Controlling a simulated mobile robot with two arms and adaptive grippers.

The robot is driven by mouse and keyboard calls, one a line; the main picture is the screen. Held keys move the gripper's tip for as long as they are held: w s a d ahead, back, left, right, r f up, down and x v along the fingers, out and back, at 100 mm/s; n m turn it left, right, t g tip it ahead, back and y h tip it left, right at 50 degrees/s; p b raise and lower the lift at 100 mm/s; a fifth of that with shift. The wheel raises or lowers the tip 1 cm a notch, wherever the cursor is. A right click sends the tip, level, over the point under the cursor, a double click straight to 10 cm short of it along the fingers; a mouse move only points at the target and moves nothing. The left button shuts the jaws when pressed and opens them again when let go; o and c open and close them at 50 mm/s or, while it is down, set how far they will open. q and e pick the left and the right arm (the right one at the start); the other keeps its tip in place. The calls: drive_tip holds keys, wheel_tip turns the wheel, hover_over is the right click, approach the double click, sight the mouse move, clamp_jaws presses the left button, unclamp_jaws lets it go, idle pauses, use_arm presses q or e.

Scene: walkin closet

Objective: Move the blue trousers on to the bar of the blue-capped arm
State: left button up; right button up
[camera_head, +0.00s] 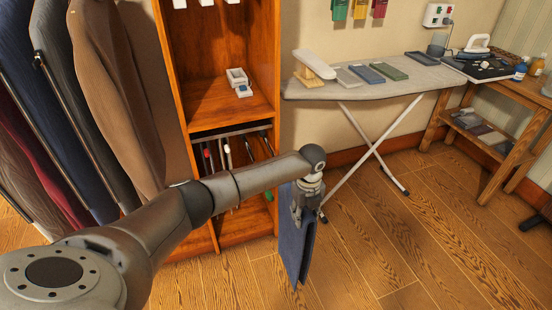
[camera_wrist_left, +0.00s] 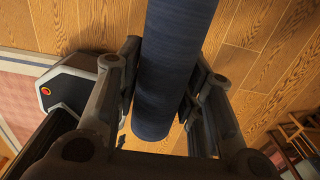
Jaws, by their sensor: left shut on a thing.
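The blue trousers (camera_head: 291,250) hang folded and roughly upright from my left gripper (camera_head: 304,215), above the wooden floor. In the left wrist view the trousers (camera_wrist_left: 165,75) pass as a dark blue roll between the two fingers of my left gripper (camera_wrist_left: 168,85), which is shut on them. A pull-out trouser rack (camera_head: 228,150) with several thin arms sits in the wardrobe's lower opening, left of the trousers and behind my left arm. Small coloured caps show on its arms, but I cannot tell surely which is blue. My right gripper is not in view.
The orange wooden wardrobe (camera_head: 172,75) has a shelf with a small white box (camera_head: 237,78). Suits and jackets (camera_head: 105,80) hang at the left. An ironing board (camera_head: 420,82) with folded cloths stands behind right, its legs near the trousers. Floor (camera_head: 430,240) at right is clear.

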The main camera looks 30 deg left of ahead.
use_arm(q)
drive_tip(key=w+a+b, duration=0.4)
drive_tip(key=a, duration=0.1)
drive_tip(key=shift+w+a+b, duration=0.1)
drive_tip(key=shift+a+b, duration=0.1)
drive_tip(key=shift+b, duration=0.1)
drive_tip(key=shift+w, duration=0.1)
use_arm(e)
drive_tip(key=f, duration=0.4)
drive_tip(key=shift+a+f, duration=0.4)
use_arm(q)
drive_tip(key=shift+r, duration=0.1)
